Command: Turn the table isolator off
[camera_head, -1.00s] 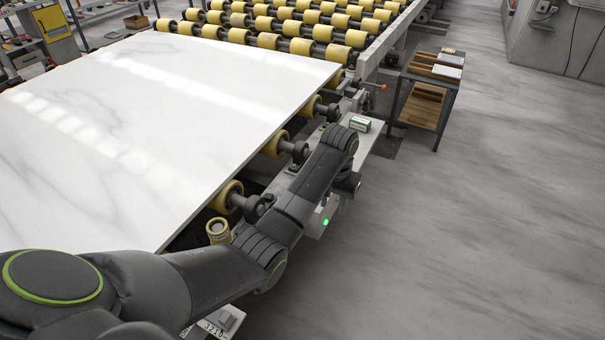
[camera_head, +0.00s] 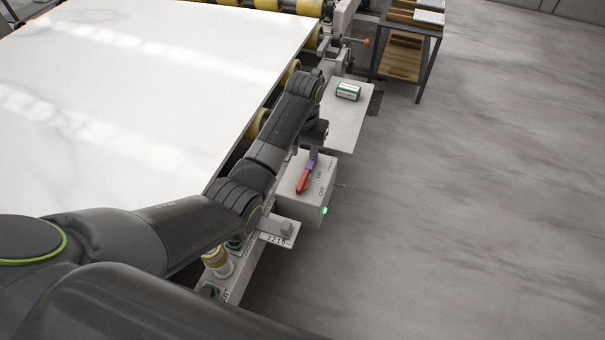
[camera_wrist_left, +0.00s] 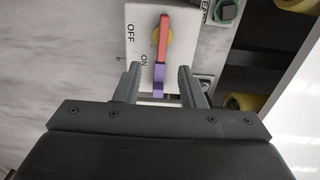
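The table isolator is a pale grey box (camera_head: 324,190) marked ON and OFF, with a green light (camera_head: 324,210) on its side. Its red handle (camera_head: 303,181) has a purple end, and also shows in the left wrist view (camera_wrist_left: 163,38) over a yellow disc. The purple end (camera_wrist_left: 158,78) lies beside the ON mark, with OFF farther up. My left gripper (camera_wrist_left: 159,82) is open, with one finger on each side of the purple end and visible gaps. In the head view its fingers are mostly hidden. My right gripper is not in view.
The white slab (camera_head: 110,110) lies left of the isolator. A small green-and-white box (camera_head: 348,91) sits on a grey shelf (camera_head: 345,125) beyond it. A wooden-shelved cart (camera_head: 403,55) stands farther back. Open floor (camera_head: 480,180) lies to the right.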

